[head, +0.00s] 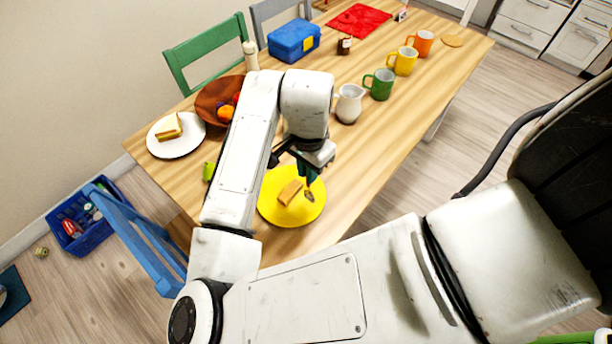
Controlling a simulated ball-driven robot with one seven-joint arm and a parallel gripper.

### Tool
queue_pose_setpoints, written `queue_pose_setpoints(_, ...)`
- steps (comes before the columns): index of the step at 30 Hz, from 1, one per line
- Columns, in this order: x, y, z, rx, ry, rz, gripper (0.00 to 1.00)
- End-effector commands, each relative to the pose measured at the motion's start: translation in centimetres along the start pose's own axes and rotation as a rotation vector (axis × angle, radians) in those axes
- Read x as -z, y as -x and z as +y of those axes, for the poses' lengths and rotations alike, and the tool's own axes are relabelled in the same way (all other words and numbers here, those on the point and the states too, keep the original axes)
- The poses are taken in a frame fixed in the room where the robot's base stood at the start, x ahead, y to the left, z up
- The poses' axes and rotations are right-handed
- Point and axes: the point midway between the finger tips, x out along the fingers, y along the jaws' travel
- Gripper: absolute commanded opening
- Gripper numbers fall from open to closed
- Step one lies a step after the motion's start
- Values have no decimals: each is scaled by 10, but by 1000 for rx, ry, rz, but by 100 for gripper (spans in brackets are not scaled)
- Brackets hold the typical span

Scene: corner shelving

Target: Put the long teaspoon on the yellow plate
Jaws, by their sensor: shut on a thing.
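The yellow plate (272,212) lies on the wooden table near its front edge, with a piece of bread or cake (290,191) on it. My gripper (304,172) is above the back part of the plate, partly hidden by my arm. It is shut on the teaspoon (309,196), whose dark, greyish end points down over the right side of the plate. The rest of the spoon is mostly hidden at the jaws. I cannot tell whether its lower end touches the plate.
A white plate with a sandwich (170,127), a brown fruit bowl (207,103) and a green item (208,171) are to the left. A white jug (349,104) and green (379,84), yellow (403,61) and orange (423,43) mugs stand behind right. Chairs line the left side.

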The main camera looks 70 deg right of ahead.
Motion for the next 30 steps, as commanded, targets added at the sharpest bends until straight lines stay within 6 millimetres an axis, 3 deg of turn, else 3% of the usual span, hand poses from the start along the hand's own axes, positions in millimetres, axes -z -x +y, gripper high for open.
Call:
queue_pose_setpoints(9, -3, -36, -5, -2, 2, -1, 0)
queue_pose_setpoints(20, -2, -41, -4, -1, 1, -1, 0)
queue_pose_setpoints(21, -2, -40, -4, -1, 1, -1, 16)
queue_pose_setpoints(28, -2, -39, -4, -1, 1, -1, 39)
queue_pose_setpoints(30, -2, -39, -4, -1, 1, -1, 39)
